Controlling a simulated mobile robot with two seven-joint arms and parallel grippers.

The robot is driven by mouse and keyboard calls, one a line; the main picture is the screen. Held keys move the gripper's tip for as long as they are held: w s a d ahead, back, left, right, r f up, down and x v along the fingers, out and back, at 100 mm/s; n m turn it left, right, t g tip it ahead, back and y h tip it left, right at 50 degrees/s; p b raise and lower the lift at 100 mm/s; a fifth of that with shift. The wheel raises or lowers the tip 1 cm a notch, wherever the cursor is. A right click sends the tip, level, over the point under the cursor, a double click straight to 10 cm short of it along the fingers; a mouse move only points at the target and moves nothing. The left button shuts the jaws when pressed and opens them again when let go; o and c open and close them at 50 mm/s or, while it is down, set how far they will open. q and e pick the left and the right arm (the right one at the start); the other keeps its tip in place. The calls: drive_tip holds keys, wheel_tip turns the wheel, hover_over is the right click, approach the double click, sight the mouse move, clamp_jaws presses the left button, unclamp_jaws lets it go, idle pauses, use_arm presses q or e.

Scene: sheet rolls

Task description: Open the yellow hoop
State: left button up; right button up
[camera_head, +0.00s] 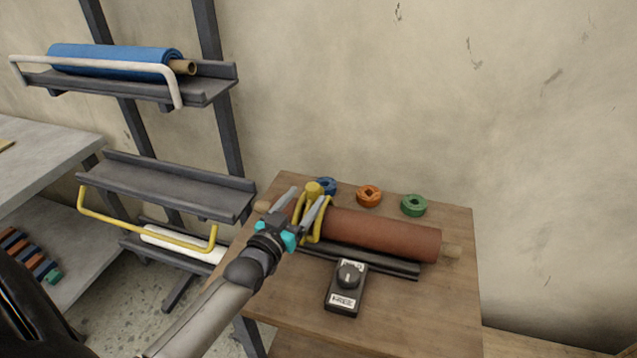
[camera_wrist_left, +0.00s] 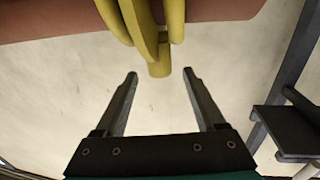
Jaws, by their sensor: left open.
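Contact with the fingers is not visible. My right gripper is not in view.
A black box with a dial (camera_head: 347,288) stands in front of the roll. Blue (camera_head: 326,186), orange (camera_head: 369,196) and green (camera_head: 414,205) rings lie behind it. A rack holds a blue roll (camera_head: 110,60) behind a white bar; a yellow bar (camera_head: 140,232) hangs at its lower tray (camera_head: 180,185).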

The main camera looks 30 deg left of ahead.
sight(316, 185)
use_arm(q)
drive_tip(key=w, duration=0.2)
drive_tip(key=w+b, duration=0.1)
drive_tip(key=w, duration=0.4)
drive_tip(key=shift+w+a, duration=0.3)
drive_tip(key=shift+c, duration=0.4)
clamp_jaws()
idle(0.8)
